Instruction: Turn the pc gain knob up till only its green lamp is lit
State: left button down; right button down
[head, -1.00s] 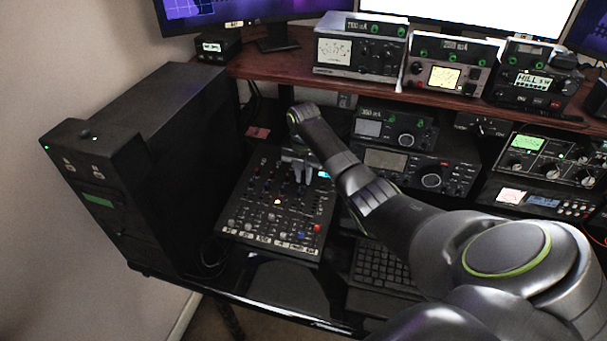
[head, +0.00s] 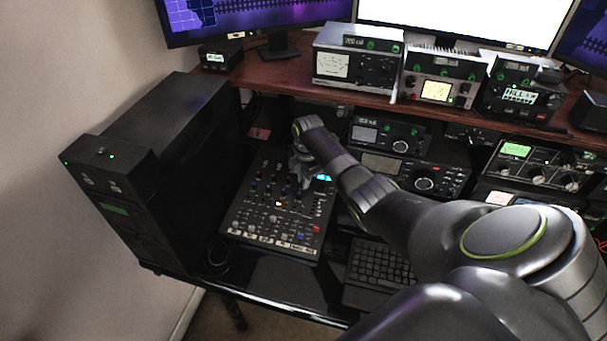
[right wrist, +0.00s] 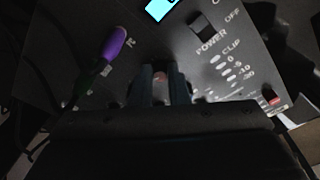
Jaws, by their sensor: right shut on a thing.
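The black mixer panel (head: 236,222) lies on the desk, with rows of coloured knobs and buttons. My right gripper (head: 303,182) is over its upper right part. In the right wrist view, my right gripper (right wrist: 166,84) is shut on a small knob (right wrist: 160,76) whose pinkish top shows between the fingers. The knob's label is hidden, so I cannot tell from print that it is the pc gain knob. A small yellowish light (head: 277,204) shows mid-panel. No lit green lamp can be made out beside the gripped knob. My left gripper is not in view.
A purple plug (right wrist: 115,44) stands left of my fingers. A power switch (right wrist: 203,25) and a blue display (right wrist: 158,9) are beyond them. A black computer tower (head: 150,150) stands left of the mixer, radios (head: 390,140) right of it, and a keyboard (head: 380,265) in front right.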

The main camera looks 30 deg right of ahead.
jog(key=shift+m, duration=0.5)
jog(key=c, duration=1.4)
grip_release()
